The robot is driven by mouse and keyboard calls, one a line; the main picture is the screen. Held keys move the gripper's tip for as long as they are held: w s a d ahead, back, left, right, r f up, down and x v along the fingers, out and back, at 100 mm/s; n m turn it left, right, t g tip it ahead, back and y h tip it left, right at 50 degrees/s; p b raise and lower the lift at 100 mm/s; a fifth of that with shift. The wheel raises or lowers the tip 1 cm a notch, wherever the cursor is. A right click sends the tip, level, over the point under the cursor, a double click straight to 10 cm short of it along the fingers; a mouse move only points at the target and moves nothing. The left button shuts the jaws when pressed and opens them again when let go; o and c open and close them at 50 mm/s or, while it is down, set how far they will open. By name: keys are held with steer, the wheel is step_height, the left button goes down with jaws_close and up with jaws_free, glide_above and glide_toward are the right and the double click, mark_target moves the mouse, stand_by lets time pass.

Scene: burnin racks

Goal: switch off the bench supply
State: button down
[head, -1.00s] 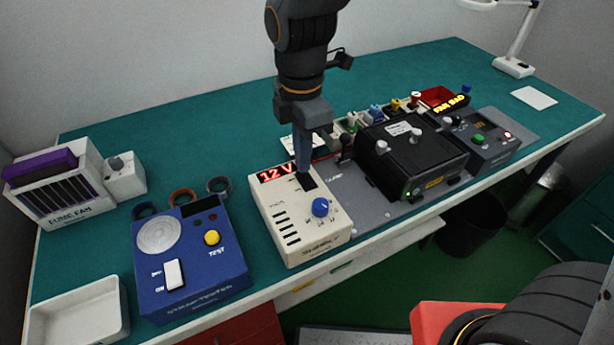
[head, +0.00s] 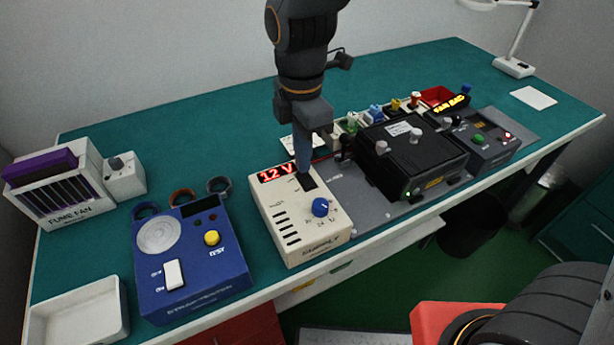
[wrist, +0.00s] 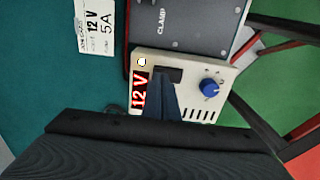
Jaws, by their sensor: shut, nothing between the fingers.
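The bench supply (head: 285,232) is a cream box at the front middle of the bench. Its red display (head: 276,173) reads 12 V and is lit. It has a blue knob (head: 320,207) and a black rocker switch (head: 307,182) on its top face. My gripper (head: 303,172) points down with its shut, empty fingertips at the rocker switch. I cannot tell whether they touch it. In the wrist view the supply (wrist: 205,75) shows its lit display (wrist: 140,92), blue knob (wrist: 209,88) and the switch (wrist: 168,74), partly hidden by my fingers.
A blue tester (head: 205,262) with a white switch and yellow button stands left of the supply. A black unit (head: 412,160) on a grey clamp plate stands to the right. A fume fan (head: 62,190) and a white tray (head: 80,315) are at the left.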

steer(key=shift+f+b, duration=0.35)
steer(key=shift+f, duration=0.35)
stand_by(0.7)
step_height(320, 180, up, 7)
steer(key=p, duration=0.6)
stand_by(0.4)
stand_by(0.4)
